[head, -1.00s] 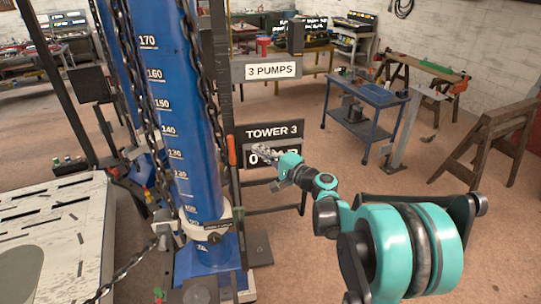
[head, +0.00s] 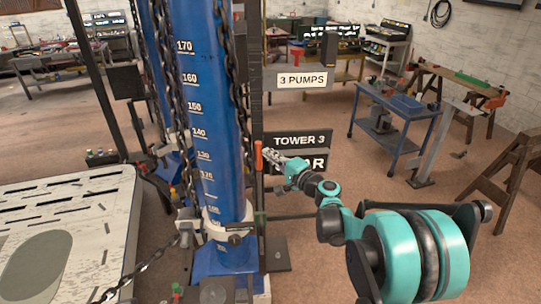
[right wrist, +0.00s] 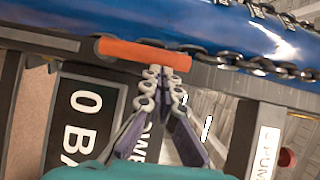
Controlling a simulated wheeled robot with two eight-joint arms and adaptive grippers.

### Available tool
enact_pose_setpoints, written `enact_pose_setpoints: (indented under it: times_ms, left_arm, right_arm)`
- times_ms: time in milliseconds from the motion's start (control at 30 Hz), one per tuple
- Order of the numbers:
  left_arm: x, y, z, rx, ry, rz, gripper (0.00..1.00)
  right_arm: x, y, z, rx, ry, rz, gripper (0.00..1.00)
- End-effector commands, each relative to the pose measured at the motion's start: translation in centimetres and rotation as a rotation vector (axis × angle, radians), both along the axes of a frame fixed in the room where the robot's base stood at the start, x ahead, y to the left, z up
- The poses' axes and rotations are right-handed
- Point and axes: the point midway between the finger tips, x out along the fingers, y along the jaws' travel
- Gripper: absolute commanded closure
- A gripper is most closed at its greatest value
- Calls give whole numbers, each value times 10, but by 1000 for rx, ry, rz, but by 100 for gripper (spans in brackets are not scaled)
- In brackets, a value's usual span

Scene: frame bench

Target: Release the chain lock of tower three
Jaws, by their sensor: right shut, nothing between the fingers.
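The blue tower (head: 212,120) with a number scale stands left of centre in the head view, and a dark chain (head: 246,110) runs down its right side. A short orange-red lever (head: 258,157) stands upright beside the chain, next to the TOWER 3 sign (head: 300,140). In the right wrist view the orange lever (right wrist: 145,53) lies across the top, with the chain (right wrist: 265,67) beyond it. My right gripper (head: 265,153) is shut and empty. Its fingertips (right wrist: 155,72) are at the lever's edge; I cannot tell whether they touch. My left gripper is out of view.
A 3 PUMPS sign (head: 303,80) hangs on a post above the TOWER 3 sign. A pale slotted platform (head: 70,205) fills the left front. A blue cart (head: 385,130) and wooden trestles stand at right. Open floor lies between them and the tower.

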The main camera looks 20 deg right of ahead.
Motion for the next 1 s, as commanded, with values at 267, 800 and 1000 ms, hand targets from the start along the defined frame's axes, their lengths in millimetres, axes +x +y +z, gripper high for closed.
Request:
enact_pose_setpoints:
  times_ms: [267, 800, 1000]
  left_arm:
    - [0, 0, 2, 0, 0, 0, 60]
    - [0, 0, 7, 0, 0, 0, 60]
    - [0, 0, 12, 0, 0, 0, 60]
  right_arm:
    - [0, 4, 2, -50, 9, 0, 100]
    - [2, 17, 7, -193, 34, 3, 100]
    - [4, 30, 10, -348, 60, 4, 100]
